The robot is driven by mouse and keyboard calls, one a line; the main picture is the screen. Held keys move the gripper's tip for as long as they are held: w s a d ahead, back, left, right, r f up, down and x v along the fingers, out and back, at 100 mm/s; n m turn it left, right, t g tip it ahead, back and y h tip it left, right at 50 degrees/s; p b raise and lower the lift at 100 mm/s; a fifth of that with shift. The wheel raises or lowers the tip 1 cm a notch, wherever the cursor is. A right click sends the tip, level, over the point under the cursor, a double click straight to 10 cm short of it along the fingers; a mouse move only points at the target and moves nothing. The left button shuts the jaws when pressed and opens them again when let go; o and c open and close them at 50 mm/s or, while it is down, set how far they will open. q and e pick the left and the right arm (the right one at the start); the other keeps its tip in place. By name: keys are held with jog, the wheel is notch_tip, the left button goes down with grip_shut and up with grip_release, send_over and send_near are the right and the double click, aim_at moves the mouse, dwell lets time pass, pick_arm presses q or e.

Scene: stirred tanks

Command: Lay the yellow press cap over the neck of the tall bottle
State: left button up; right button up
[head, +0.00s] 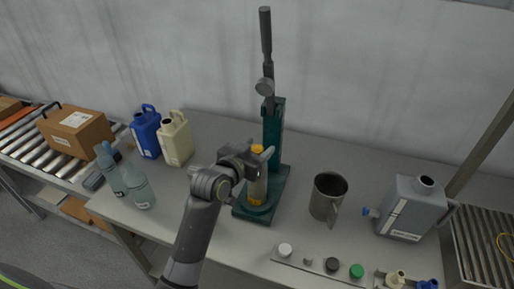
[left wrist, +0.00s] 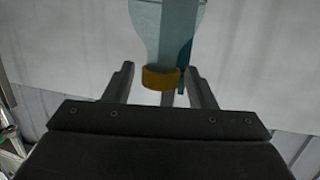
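The yellow press cap (head: 257,149) sits at the top of the tall bottle (head: 258,187), which stands upright on the base of the green press (head: 272,140). In the left wrist view the cap (left wrist: 160,78) is around the neck end of the clear bottle (left wrist: 166,35), which appears upside down there. My left gripper (head: 262,152) is at cap height. Its fingers (left wrist: 160,72) are open on either side of the cap, with a visible gap on each side. My right gripper is not in view.
A steel mug (head: 327,196) and a grey jug (head: 411,208) stand right of the press. Blue (head: 146,133) and cream (head: 177,140) jugs and two pale bottles (head: 138,185) stand to the left. Small caps on a strip (head: 316,268) lie along the front edge.

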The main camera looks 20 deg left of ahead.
pick_arm(q)
jog(key=shift+r, duration=0.3)
jog(key=shift+r+p, duration=0.4)
jog(key=shift+r, duration=0.1)
jog(key=b+v, duration=0.2)
jog(key=v, duration=1)
jog(key=shift+f, duration=0.15)
